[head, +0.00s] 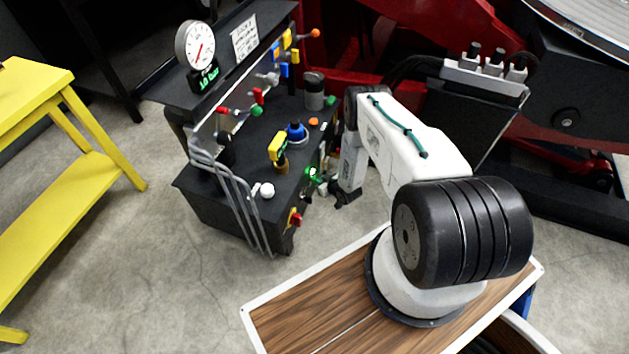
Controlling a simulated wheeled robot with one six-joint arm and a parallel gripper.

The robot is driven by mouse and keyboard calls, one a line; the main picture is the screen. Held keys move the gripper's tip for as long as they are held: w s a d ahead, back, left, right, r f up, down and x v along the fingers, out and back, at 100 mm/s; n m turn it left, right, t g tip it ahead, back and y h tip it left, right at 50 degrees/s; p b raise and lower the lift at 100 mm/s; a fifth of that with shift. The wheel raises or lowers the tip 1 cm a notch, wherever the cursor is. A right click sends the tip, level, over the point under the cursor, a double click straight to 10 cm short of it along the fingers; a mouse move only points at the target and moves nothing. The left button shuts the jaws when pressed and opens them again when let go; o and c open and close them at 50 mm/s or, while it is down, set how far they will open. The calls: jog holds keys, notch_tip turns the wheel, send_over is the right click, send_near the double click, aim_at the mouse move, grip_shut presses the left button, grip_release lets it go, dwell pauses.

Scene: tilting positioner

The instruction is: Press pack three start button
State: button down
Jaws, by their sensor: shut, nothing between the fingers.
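A dark control console (228,195) stands left of my arm, with buttons, knobs and levers on its top and front. Its front face is seen nearly edge-on, and green controls (315,176) show there. I cannot read any label, so I cannot tell which one is the pack three start button. My gripper (321,187) is shut and empty, low beside that front face, close to the green controls. It is small and partly hidden by my wrist, so I cannot tell whether it touches anything.
A pressure gauge (195,44) and lever handles (285,50) stand on the console's back. Bent grey pipes (236,195) run down its left side. A yellow bench (55,190) is at left. Red machinery (440,35) is behind my arm. The floor (150,260) in front is clear.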

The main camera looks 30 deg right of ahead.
jog(key=shift+s+d, duration=0.4)
jog(key=shift+s, duration=0.15)
jog(key=s+d, duration=0.1)
jog(key=s, duration=0.1)
jog(key=s+d, duration=0.2)
dwell(0.4)
dwell(0.6)
